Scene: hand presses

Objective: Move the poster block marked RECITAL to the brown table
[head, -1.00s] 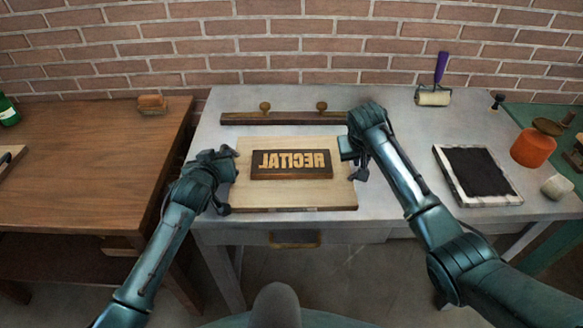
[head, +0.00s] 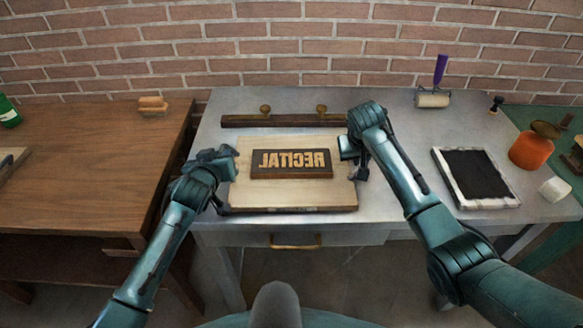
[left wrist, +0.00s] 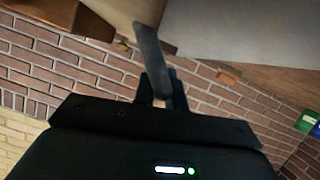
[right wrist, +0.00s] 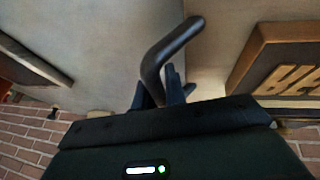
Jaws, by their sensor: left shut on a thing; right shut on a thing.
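The RECITAL poster block (head: 245,196) is a pale wooden board with a dark raised plate of mirrored letters. It is at the grey table (head: 400,225), near the front edge; whether it touches the top is hard to tell. My left gripper (head: 228,162) is shut on the handle at its left side, a dark bar in the left wrist view (left wrist: 152,58). My right gripper (head: 352,158) is shut on the right-side handle, a bent dark bar in the right wrist view (right wrist: 165,55). The brown table (head: 90,185) stands to the left.
A dark bar with two knobs (head: 285,119) lies behind the block. A framed black slab (head: 478,178), a roller (head: 433,99) and an orange pot (head: 530,150) are to the right. The brown table holds a brush (head: 152,105) and a green bottle (head: 9,112); its middle is clear.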

